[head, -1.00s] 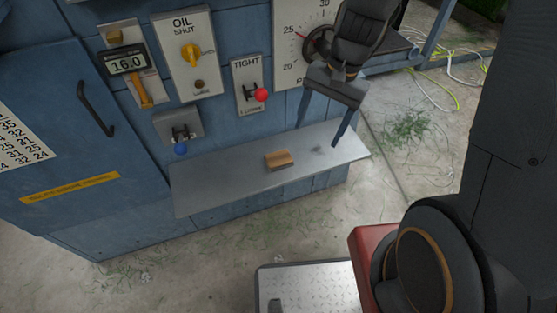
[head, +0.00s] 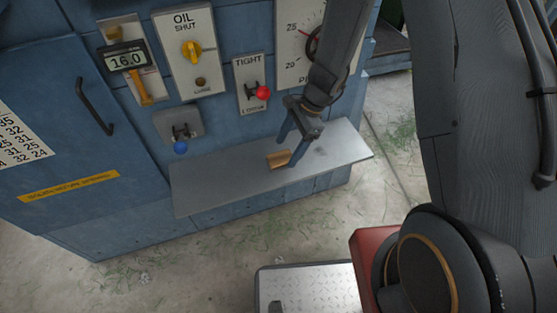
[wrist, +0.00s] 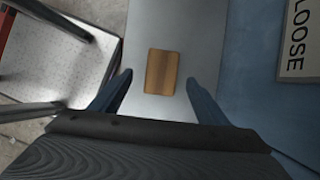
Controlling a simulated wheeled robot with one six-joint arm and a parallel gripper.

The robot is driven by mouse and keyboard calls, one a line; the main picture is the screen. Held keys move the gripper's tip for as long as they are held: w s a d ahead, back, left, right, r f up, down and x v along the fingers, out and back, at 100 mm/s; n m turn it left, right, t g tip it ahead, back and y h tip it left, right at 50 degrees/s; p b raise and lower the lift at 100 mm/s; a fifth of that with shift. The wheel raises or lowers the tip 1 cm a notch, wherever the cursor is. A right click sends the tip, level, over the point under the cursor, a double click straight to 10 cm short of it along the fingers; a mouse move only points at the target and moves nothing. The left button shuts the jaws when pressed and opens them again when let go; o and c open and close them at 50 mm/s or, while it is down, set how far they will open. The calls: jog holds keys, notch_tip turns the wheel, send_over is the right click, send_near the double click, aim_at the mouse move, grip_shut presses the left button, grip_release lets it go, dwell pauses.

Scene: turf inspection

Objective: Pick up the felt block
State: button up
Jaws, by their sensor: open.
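The felt block (head: 277,160) is a small tan-brown rectangular block lying on the grey metal shelf (head: 220,188). In the wrist view the block (wrist: 162,71) lies ahead of and between the two fingers, nearer the left-right middle of the gap. My gripper (head: 287,153) is open, with its blue fingers pointing down close to the block's right part, and one finger partly covers the block. In the wrist view the gripper (wrist: 158,85) shows clear gaps on both sides of the block. I see no contact.
Behind the shelf a blue cabinet carries a yellow oil knob (head: 192,50), a red-knobbed lever (head: 262,92), a blue-knobbed lever (head: 181,147) and a 16.0 display (head: 126,60). A gauge panel (head: 292,45) stands behind my arm. The shelf's left part is bare.

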aim_at(281, 158)
jog(key=shift+x, duration=1.9)
jog(key=shift+a+r, duration=0.1)
jog(key=c, duration=1.2)
jog(key=shift+r, duration=5)
